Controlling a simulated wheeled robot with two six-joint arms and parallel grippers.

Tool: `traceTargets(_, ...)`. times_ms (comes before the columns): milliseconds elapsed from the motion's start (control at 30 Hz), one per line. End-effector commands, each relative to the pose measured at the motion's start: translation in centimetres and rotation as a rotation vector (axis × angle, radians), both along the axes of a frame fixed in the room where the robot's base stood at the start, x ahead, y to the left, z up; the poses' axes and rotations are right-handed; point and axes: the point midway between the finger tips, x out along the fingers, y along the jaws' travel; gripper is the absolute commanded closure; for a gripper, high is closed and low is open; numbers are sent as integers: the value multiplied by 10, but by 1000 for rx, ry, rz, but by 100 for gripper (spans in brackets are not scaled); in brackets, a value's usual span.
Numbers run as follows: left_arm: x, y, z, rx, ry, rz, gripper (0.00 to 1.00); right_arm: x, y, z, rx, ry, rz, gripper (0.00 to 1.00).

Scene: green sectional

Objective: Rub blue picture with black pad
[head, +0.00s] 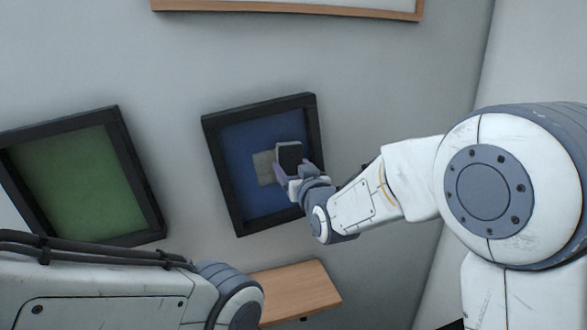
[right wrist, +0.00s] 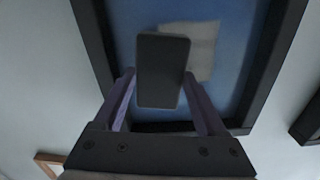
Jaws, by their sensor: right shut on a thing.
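The blue picture (head: 234,141) hangs on the wall in a black frame, with a pale grey patch (head: 264,170) near its middle. My right gripper (head: 290,172) is in front of the picture, shut on the black pad (head: 290,156). In the right wrist view the pad (right wrist: 162,70) stands between the two purple fingers and overlaps part of the pale patch (right wrist: 200,50) on the blue picture (right wrist: 240,60). I cannot tell whether the pad touches the picture. My left arm shows at the lower left; its gripper is not in view.
A green picture (head: 78,182) in a black frame hangs to the left. A wooden-framed picture (head: 300,12) is above. A small wooden shelf or table top (head: 297,287) is below the blue picture. Bare wall lies between the frames.

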Motion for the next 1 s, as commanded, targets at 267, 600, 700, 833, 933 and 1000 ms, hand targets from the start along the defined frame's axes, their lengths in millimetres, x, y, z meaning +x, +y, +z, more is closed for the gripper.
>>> traceTargets(267,0,0,0,0,0,0,50,6,2,0,0,0,0,71)
traceTargets(600,0,0,0,0,0,0,50,12,4,0,0,0,0,71)
traceTargets(700,0,0,0,0,0,0,50,14,5,0,0,-1,0,71)
traceTargets(833,0,0,0,0,0,0,50,16,5,0,0,-1,0,71)
traceTargets(933,0,0,-2,0,0,0,50,14,8,-1,0,-1,1,71)
traceTargets(1000,0,0,-5,0,0,0,50,12,14,-2,-1,-1,3,71)
